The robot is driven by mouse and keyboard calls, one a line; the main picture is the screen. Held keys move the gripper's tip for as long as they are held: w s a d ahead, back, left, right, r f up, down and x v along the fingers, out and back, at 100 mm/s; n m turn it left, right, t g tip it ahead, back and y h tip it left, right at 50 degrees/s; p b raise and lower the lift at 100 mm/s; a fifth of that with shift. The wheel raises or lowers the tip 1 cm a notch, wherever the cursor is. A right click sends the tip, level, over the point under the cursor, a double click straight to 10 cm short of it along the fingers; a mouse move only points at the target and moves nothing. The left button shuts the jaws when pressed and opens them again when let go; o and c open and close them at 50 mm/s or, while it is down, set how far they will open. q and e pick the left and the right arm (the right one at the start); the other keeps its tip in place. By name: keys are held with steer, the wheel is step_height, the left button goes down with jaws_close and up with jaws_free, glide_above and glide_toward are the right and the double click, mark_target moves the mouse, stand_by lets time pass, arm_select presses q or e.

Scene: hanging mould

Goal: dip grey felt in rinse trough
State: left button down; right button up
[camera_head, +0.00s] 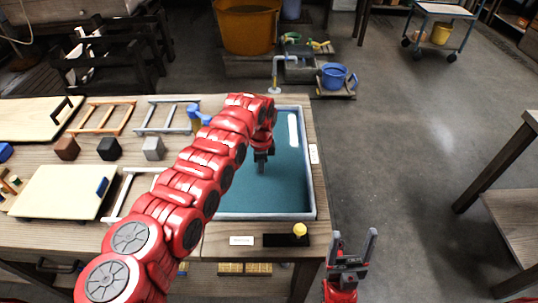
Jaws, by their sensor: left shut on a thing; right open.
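The rinse trough (313,190) is a pale-rimmed basin with a blue-green inside on the right part of the wooden table. My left arm reaches across the table from the lower left. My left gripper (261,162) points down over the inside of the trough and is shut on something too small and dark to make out. I cannot tell if it touches the bottom. A grey block (154,148) sits on the table left of the trough, beside black (109,148) and brown (67,148) blocks. My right gripper (353,245) is open and empty, off the table's front right corner.
Wooden boards (62,192) and frames (102,118) lie on the left of the table. A blue tool (197,114) stands by the trough's left rim. A yellow knob (300,230) is at the front.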

arm_select(q)
steer(key=shift+s+a+r+p, duration=0.15)
steer(key=shift+s+p, duration=0.45)
steer(key=shift+p, duration=1.05)
steer(key=s+p, duration=0.1)
steer(key=p, duration=0.2)
steer(key=shift+s, duration=0.2)
steer(key=shift+s+d, duration=0.1)
steer(key=shift+d, duration=0.1)
step_height(320, 180, up, 11)
steer(key=p, duration=0.7)
steer(key=shift+p, duration=0.3)
